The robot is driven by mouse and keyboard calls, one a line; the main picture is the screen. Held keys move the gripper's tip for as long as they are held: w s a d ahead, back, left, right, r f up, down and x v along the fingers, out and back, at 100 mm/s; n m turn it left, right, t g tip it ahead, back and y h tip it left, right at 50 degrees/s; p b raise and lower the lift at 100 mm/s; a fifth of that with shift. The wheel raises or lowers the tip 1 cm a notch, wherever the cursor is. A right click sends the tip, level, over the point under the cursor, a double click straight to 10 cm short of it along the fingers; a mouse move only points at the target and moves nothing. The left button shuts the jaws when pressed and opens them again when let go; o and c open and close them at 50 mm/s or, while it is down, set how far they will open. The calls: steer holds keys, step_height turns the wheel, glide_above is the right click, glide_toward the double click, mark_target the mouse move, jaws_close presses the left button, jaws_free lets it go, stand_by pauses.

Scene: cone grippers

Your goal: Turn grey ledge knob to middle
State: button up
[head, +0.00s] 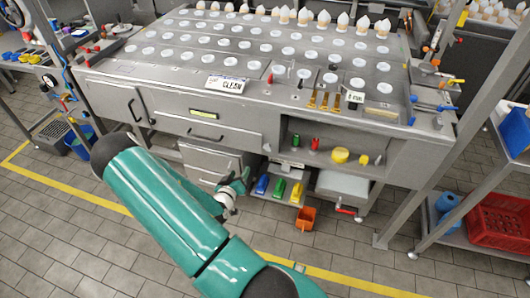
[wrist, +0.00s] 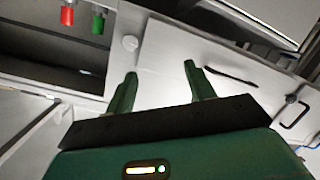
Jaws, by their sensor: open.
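A small light grey round knob (wrist: 130,43) shows in the wrist view on the pale panel beside the open shelf bay. It looks like the grey ledge knob, but which way it is turned is too small to tell. I cannot pick it out in the head view. My gripper (wrist: 160,69) is open and empty, its two green fingers pointing toward the panel. The knob appears just beyond the left fingertip, outside the gap between the fingers. In the head view my gripper (head: 238,184) is in front of the cabinet's lower front, below the drawers.
A shelf bay holds a green piece (head: 295,140), a red piece (head: 314,144) and a yellow one (head: 340,155). Coloured bins (head: 279,188) sit below. An orange bin (head: 306,218) is on the floor. Drawer handles (head: 134,110) stick out at left.

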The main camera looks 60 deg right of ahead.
mark_target(266, 149)
steer(key=s+d+n+h, duration=0.2)
steer(key=s, duration=0.4)
steer(key=d, duration=0.4)
steer(key=w+d, duration=0.1)
steer(key=d, duration=0.4)
steer(key=w+d+f, duration=0.1)
steer(key=d, duration=0.3)
steer(key=shift+w+d, duration=0.25)
steer(key=shift+d, duration=0.05)
steer(key=c, duration=1)
